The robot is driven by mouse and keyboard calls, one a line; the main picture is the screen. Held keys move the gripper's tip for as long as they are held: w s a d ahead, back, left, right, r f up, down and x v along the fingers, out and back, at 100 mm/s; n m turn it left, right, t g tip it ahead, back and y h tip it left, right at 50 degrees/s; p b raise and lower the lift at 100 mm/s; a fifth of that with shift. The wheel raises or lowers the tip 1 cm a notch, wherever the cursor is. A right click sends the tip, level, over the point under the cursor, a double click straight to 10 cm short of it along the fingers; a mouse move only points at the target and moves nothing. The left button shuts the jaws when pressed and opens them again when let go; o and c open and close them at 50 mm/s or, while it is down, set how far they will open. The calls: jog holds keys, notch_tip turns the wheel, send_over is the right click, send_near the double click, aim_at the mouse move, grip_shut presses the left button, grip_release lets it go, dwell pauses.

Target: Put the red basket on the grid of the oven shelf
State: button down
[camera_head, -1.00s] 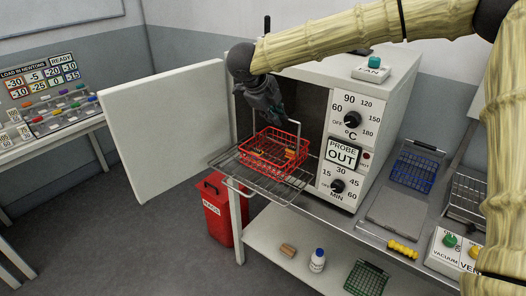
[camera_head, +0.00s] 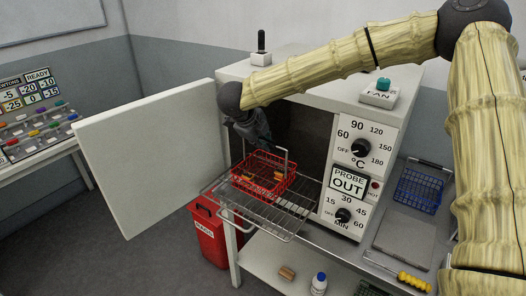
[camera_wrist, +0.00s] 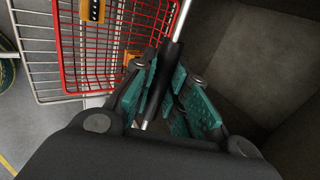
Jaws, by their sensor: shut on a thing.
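The red basket (camera_head: 264,180) is a wire basket with small orange-brown pieces inside. It is over the left and rear part of the oven shelf grid (camera_head: 290,205), which sticks out of the oven. I cannot tell whether its bottom touches the wires. My gripper (camera_head: 262,143) is above the basket. In the wrist view its teal-padded fingers (camera_wrist: 165,92) are shut on the dark grip of the basket handle (camera_wrist: 175,45). The basket (camera_wrist: 110,45) fills the upper left there, with shelf wires beside it.
The oven door (camera_head: 155,155) stands wide open at left. The oven control panel (camera_head: 350,185) is right of the shelf. A red bin (camera_head: 208,235) stands below the shelf. A blue basket (camera_head: 418,190) lies on the bench at right. Bare grid shows right of the red basket.

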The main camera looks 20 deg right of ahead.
jog(key=shift+s+f, duration=0.15)
jog(key=shift+f, duration=0.05)
jog(key=shift+f+p, duration=0.55)
jog(key=shift+f, duration=1.15)
jog(key=shift+a, duration=0.1)
jog(key=c, duration=1.4)
grip_release()
jog(key=shift+f, duration=0.1)
jog(key=b+v, duration=0.3)
jog(key=v, duration=0.9)
